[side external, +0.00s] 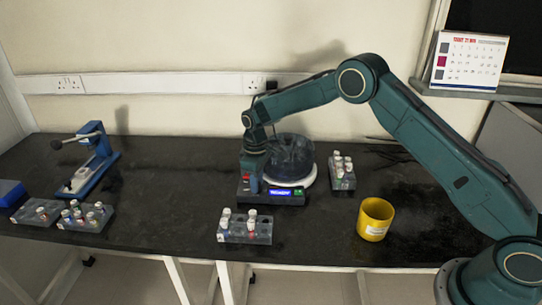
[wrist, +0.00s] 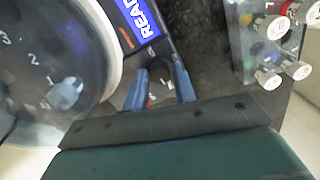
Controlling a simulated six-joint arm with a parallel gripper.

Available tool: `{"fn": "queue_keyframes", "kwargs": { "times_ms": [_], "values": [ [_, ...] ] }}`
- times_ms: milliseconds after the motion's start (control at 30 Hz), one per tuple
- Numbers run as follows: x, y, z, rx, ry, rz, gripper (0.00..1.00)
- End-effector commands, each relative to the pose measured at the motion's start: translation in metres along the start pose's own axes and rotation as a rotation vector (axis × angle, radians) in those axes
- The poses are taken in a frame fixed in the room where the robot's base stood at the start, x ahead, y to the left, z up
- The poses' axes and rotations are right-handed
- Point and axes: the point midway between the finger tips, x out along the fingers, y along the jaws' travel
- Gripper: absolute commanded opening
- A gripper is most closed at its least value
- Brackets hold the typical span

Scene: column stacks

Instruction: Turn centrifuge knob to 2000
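The centrifuge (side external: 289,157) stands mid-bench, with a clear dark bowl on a white ring and a dark front panel. Its lit blue display (side external: 280,192) appears in the wrist view as "READ" (wrist: 141,18), cut off by the edge. My gripper (side external: 250,189) points down at the left end of the panel. In the wrist view its two blue fingers (wrist: 160,88) are spread apart, with a gap between them. A small dark and pale part, seemingly the knob (wrist: 160,73), shows between the fingers. I cannot make out its setting or any contact.
A vial rack (side external: 244,231) stands in front of the centrifuge, and another (side external: 342,173) stands to its right. A yellow cup (side external: 375,219) is at the right. A blue lever device (side external: 92,166) and more racks (side external: 86,217) are at the left. The bench between is clear.

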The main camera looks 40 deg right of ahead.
Motion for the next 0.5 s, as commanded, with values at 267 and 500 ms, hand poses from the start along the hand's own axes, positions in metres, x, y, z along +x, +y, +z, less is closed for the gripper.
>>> {"fn": "queue_keyframes", "kwargs": {
  "times_ms": [267, 500],
  "values": [
    [0.0001, 0.0, -0.0001, 0.001, 0.0, 0.0, 0.44],
    [-0.0036, 0.0001, -0.0001, 0.002, 0.0, 0.0, 0.44]
  ]
}}
